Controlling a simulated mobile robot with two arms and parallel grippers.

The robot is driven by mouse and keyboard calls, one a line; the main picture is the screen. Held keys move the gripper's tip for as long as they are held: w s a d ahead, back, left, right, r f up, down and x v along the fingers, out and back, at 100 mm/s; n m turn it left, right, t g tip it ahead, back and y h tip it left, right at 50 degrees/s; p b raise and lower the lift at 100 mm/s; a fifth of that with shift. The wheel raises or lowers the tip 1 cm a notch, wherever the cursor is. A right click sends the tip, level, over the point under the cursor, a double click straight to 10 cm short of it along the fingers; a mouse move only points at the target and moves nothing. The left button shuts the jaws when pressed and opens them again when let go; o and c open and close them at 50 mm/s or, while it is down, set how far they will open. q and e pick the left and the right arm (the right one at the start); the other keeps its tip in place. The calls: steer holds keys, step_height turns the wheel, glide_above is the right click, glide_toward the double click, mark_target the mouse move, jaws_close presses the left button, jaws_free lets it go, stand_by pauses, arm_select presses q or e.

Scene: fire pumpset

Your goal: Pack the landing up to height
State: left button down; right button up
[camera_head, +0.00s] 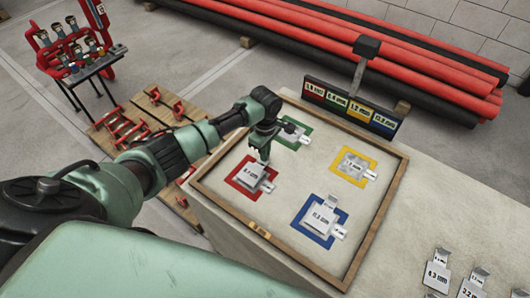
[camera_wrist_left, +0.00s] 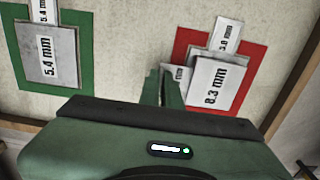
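On the red square (camera_head: 236,187) of the framed board lies a grey shim plate (camera_head: 249,175) marked about 8.3 mm, with a white tag (camera_head: 268,187) beside it. In the left wrist view this plate (camera_wrist_left: 218,82) lies just right of my fingers. A small labelled tab (camera_wrist_left: 178,74) is partly hidden behind the right finger. My left gripper (camera_head: 262,158) points down at the plate's upper edge. Its fingers (camera_wrist_left: 165,88) are close together; whether they pinch the tab is unclear. Other plates lie on the green (camera_head: 292,136), yellow (camera_head: 354,164) and blue (camera_head: 319,217) squares. My right gripper is out of view.
A coloured label sign (camera_head: 352,108) and a post with a dark head (camera_head: 366,47) stand at the board's back edge. More shims (camera_head: 437,272) stand at lower right. Red pipes (camera_head: 400,60) lie behind. A wooden pallet (camera_head: 150,115) and red rack (camera_head: 75,45) are at left.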

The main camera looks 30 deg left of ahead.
arm_select(q)
steer(key=shift+f, duration=0.4)
steer(key=c, duration=1.6)
jaws_free()
steer(key=shift+o, duration=0.2)
step_height(320, 180, up, 8)
steer(key=shift+f, duration=0.1)
